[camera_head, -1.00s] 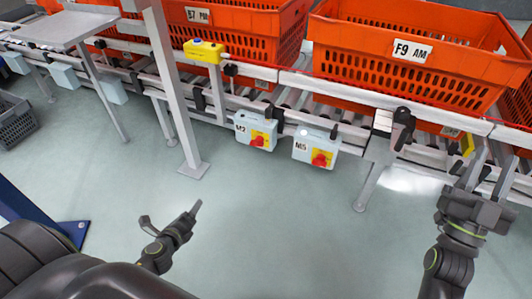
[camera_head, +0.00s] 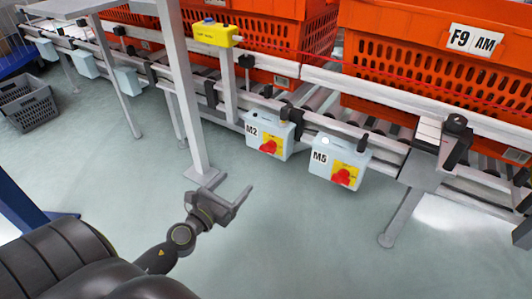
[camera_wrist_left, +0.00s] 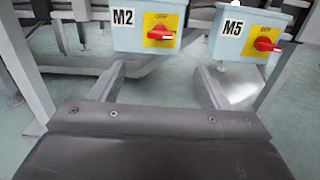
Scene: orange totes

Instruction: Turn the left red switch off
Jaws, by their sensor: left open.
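The left red switch (camera_head: 268,146) is a rotary knob on a yellow plate on the pale blue box marked M2 (camera_head: 252,142). It also shows in the left wrist view (camera_wrist_left: 160,33), its handle lying roughly sideways. A second red switch (camera_head: 342,177) is on the box marked M5 (camera_head: 322,172), to the right; it also shows in the left wrist view (camera_wrist_left: 266,44). My left gripper (camera_head: 243,194) is open and empty, below and in front of the M2 box, apart from it. My right gripper is out of the head view.
Orange totes (camera_head: 440,85) stand on the roller conveyor above the boxes. A grey upright post (camera_head: 186,100) stands left of M2. A yellow box (camera_head: 215,34) is mounted above. A grey crate (camera_head: 32,108) sits far left. The floor (camera_head: 290,240) in front is clear.

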